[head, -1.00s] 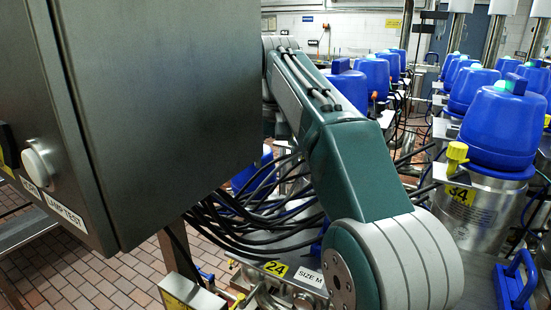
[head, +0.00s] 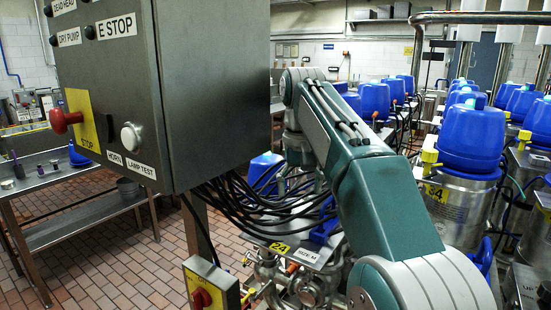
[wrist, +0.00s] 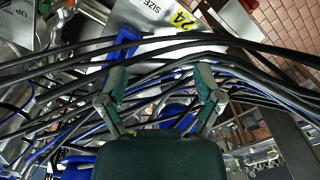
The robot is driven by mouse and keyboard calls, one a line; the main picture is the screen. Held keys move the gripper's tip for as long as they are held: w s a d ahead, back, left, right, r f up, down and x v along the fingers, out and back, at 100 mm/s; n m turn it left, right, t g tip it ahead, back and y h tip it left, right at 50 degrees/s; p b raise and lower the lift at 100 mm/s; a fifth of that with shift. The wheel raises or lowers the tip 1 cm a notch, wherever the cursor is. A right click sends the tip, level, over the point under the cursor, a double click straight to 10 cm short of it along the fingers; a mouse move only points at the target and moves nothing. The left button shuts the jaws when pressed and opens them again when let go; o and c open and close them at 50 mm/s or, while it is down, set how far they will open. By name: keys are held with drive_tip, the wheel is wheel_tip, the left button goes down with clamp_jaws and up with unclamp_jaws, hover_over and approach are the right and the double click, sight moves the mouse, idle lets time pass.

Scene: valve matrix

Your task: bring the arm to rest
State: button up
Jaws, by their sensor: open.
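My arm reaches across the head view from the lower right up to the upper middle, bent at a teal and grey elbow. My gripper is hidden in the head view, behind the arm and the grey control box. In the wrist view my gripper (wrist: 160,88) shows with its two teal fingers spread apart and nothing between them. Black cables (wrist: 165,62) cross just beyond the fingertips; I cannot tell whether they touch. A plate with a yellow 24 label (wrist: 182,19) lies beyond the cables.
The grey control box (head: 213,90) with a red stop button (head: 66,121) stands left of my arm. Black cables (head: 235,200) hang from its underside. Blue-capped valves (head: 472,135) fill the right side. A steel table (head: 80,167) stands at left. Tiled floor (head: 120,270) is open at lower left.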

drive_tip(key=s+d+f+t, duration=0.2)
drive_tip(key=s+d+f, duration=0.15)
drive_tip(key=s, duration=0.45)
drive_tip(key=s+d+f+t, duration=0.1)
drive_tip(key=s+d+f, duration=0.1)
drive_tip(key=s+d, duration=0.45)
drive_tip(key=s+f+m+t, duration=0.1)
drive_tip(key=s+f+t, duration=0.1)
drive_tip(key=s+f, duration=1)
drive_tip(key=shift+s+d+t, duration=0.2)
drive_tip(key=shift+d+t, duration=0.1)
drive_tip(key=shift+d, duration=0.15)
idle(2.5)
